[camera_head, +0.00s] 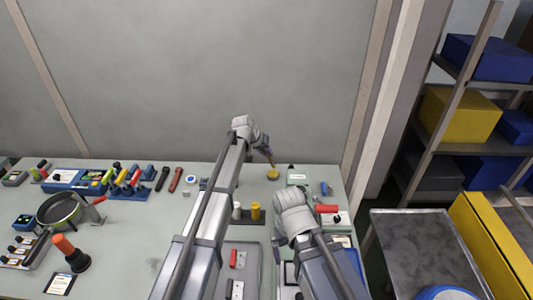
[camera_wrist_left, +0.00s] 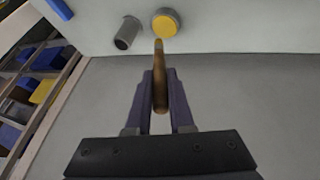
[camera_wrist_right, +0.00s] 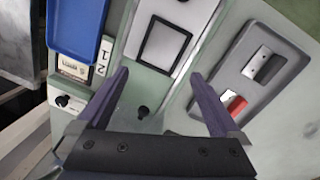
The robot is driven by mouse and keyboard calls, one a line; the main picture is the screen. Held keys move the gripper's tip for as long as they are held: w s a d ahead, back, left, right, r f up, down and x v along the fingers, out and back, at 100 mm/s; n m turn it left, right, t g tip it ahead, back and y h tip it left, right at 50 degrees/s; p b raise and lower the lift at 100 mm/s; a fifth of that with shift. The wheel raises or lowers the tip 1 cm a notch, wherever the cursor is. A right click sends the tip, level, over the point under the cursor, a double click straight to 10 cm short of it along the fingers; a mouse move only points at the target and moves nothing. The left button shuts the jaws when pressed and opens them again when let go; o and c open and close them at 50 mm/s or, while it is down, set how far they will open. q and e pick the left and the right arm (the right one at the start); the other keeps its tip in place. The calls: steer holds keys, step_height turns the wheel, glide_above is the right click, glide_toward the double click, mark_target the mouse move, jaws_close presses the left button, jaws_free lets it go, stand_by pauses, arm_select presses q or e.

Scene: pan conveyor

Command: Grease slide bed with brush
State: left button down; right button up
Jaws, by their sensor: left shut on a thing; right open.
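My left gripper (camera_head: 265,150) is shut on a slim brown brush (camera_wrist_left: 160,85), near the back edge of the table. The brush's far end points toward a round yellow-topped tin (camera_head: 272,174), which also shows in the left wrist view (camera_wrist_left: 165,23). I cannot tell whether they touch. My right gripper (camera_wrist_right: 160,76) is open and empty above the front right of the table. Below it are a pale panel with a black square outline (camera_wrist_right: 163,45) and a grey tray (camera_wrist_right: 290,45) with metal and red pieces. I cannot tell for sure which part is the slide bed.
Yellow (camera_head: 255,211) and pale small cylinders stand between my arms. A pan (camera_head: 60,208), tools and a plunger-like item (camera_head: 72,254) fill the left side. Shelving with boxes (camera_head: 459,114) stands right.

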arm_select(q)
steer(key=shift+r+p, duration=1.55)
steer(key=shift+r, duration=0.3)
steer(key=shift+f, duration=0.15)
